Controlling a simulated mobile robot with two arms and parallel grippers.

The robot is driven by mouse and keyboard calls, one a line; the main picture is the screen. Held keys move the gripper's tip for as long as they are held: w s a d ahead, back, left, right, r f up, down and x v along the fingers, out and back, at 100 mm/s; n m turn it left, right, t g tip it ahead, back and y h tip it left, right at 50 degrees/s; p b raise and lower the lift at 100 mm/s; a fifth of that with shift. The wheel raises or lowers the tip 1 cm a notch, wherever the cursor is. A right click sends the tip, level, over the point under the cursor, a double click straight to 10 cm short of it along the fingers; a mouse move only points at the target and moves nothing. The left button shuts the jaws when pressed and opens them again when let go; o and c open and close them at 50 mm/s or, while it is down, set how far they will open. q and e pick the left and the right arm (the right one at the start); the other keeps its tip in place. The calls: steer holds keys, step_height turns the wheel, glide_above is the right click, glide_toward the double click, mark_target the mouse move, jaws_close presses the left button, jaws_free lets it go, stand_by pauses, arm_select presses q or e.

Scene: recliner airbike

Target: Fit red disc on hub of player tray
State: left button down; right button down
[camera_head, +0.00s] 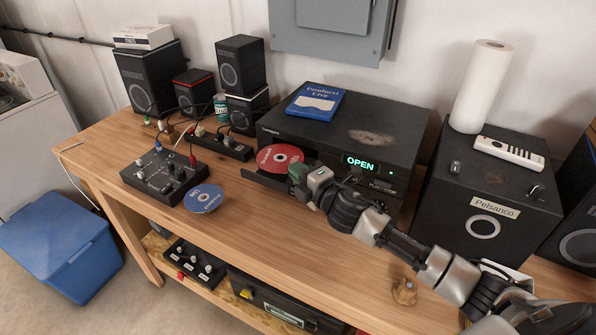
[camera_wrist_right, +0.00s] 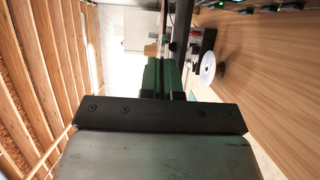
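The red disc (camera_head: 280,157) is over the pulled-out tray (camera_head: 262,180) of the black player (camera_head: 345,125), whose display reads OPEN. The disc covers the hub, and I cannot tell whether it is seated or slightly above. My right gripper (camera_head: 297,172) reaches in from the right, with its fingers at the disc's near right edge. In the right wrist view its green fingers (camera_wrist_right: 163,76) are close together; they appear shut on the disc's edge, which is hard to make out there. My left gripper is not in view.
A blue case (camera_head: 316,101) lies on the player. Several speakers stand behind. A large speaker box (camera_head: 483,195) stands right of my arm.

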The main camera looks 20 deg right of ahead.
steer(key=shift+f+b, duration=0.4)
steer(key=shift+f, duration=0.1)
steer(key=shift+r, duration=0.1)
stand_by(0.5)
stand_by(0.4)
steer(key=c, duration=1.5)
jaws_free()
steer(key=shift+c, duration=0.2)
steer(key=shift+s, duration=0.1)
steer(key=shift+f, duration=0.2)
step_height(320, 180, up, 2)
steer(key=shift+r+p, duration=0.15)
steer(key=shift+p, duration=0.95)
